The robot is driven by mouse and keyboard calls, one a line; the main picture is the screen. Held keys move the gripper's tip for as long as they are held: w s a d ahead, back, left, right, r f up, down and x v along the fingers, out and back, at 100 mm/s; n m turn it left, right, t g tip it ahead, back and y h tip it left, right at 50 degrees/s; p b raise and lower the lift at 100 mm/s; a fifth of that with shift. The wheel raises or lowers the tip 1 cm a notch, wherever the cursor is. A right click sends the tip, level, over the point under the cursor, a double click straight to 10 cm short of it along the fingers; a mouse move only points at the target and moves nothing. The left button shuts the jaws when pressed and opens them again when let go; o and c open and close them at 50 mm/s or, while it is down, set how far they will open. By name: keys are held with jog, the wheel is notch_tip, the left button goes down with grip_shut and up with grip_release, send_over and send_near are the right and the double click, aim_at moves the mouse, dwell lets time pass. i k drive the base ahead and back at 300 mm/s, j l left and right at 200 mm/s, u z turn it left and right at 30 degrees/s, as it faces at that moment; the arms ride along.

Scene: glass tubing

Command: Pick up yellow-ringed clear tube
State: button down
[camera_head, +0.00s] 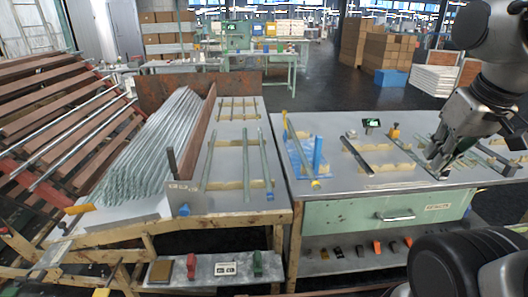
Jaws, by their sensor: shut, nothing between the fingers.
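A long thin tube with yellow at both ends (299,152) lies on a blue sheet at the left of the right-hand bench; it may be the yellow-ringed clear tube, but it is too small to see whether it is clear. My gripper (436,166) is at the right of the same bench, low over the top, well to the right of that tube. It is shut and empty. Thin pale rods or tubes (490,152) lie near and partly behind my gripper; their markings cannot be told.
A blue cylinder (317,154) stands beside the yellow-ended tube. A dark bar (357,157) lies on wooden strips between it and my gripper. The left bench (232,200) holds greenish tubes (208,160) on strips and a stack of grey rods (160,145).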

aim_at(316, 186)
jog(key=i+l+u, duration=0.2)
jog(key=i+l, duration=0.2)
jog(key=i+l+u, duration=0.2)
jog(key=i+l, duration=0.15)
jog(key=l, duration=0.25)
